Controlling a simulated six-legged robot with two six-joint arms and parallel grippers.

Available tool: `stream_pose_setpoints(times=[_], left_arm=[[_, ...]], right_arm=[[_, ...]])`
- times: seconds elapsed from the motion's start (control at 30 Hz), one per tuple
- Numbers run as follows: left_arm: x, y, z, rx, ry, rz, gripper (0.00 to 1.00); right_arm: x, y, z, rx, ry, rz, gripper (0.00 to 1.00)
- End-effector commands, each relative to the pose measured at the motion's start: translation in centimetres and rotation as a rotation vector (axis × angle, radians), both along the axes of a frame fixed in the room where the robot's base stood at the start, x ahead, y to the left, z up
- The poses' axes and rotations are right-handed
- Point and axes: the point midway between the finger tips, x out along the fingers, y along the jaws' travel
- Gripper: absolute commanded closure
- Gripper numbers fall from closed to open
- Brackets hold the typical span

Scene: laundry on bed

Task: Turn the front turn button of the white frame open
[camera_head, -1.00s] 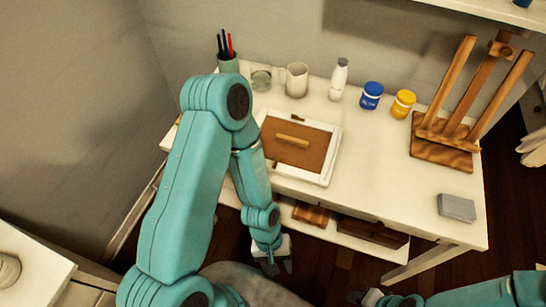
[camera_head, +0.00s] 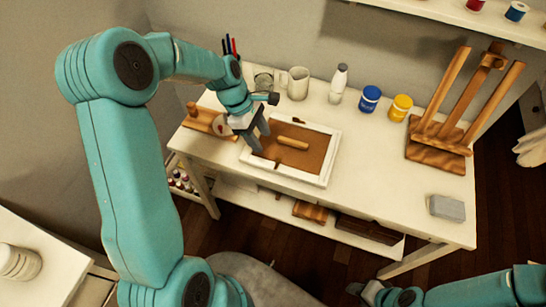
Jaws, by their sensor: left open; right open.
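The white frame (camera_head: 331,158) lies flat on the white table with its brown backing board (camera_head: 315,155) facing up. A pale wooden bar (camera_head: 292,143) lies across the middle of the board. The front turn button (camera_head: 276,166) is a small brown piece at the frame's front edge; its exact angle is too small to tell. Another small brown turn button (camera_head: 299,121) shows at the back edge. My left gripper (camera_head: 262,141) is open and empty over the frame's left side, behind and left of the front button. My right gripper (camera_head: 358,291) is low at the bottom, off the table.
A pen cup, glass jar, white mug (camera_head: 298,83), white bottle (camera_head: 338,83), blue jar (camera_head: 369,99) and yellow jar (camera_head: 400,107) line the back. A wooden easel (camera_head: 440,150) and grey block (camera_head: 447,207) stand right. A wooden board (camera_head: 199,119) lies left. The table right of the frame is clear.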

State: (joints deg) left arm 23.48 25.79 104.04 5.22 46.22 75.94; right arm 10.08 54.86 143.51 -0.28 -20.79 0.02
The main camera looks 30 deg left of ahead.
Motion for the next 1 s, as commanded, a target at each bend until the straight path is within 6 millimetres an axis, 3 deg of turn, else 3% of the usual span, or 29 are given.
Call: stream_pose_setpoints(times=[0.2,0.4,0.6,0.87,1.0], left_arm=[[0.4,-2.1,-4.9,-0.002,0.004,-0.004,0.49],[0.8,-3.4,-8.1,-0.002,0.002,-0.002,0.49],[1.0,-3.8,-9.4,0.000,-0.001,-0.002,0.49],[1.0,-3.9,-9.5,0.000,-0.001,-0.002,0.49],[1.0,-3.8,-9.5,0.000,-0.001,-0.002,0.94]], right_arm=[[0.0,0.0,0.2,0.000,0.000,0.000,0.57],[0.0,0.0,0.4,0.000,0.000,0.000,0.57],[0.0,0.0,0.4,0.000,0.000,0.000,0.57],[0.0,0.0,0.4,0.000,0.000,0.000,0.57],[0.0,0.0,0.4,0.000,0.000,0.000,0.57]])
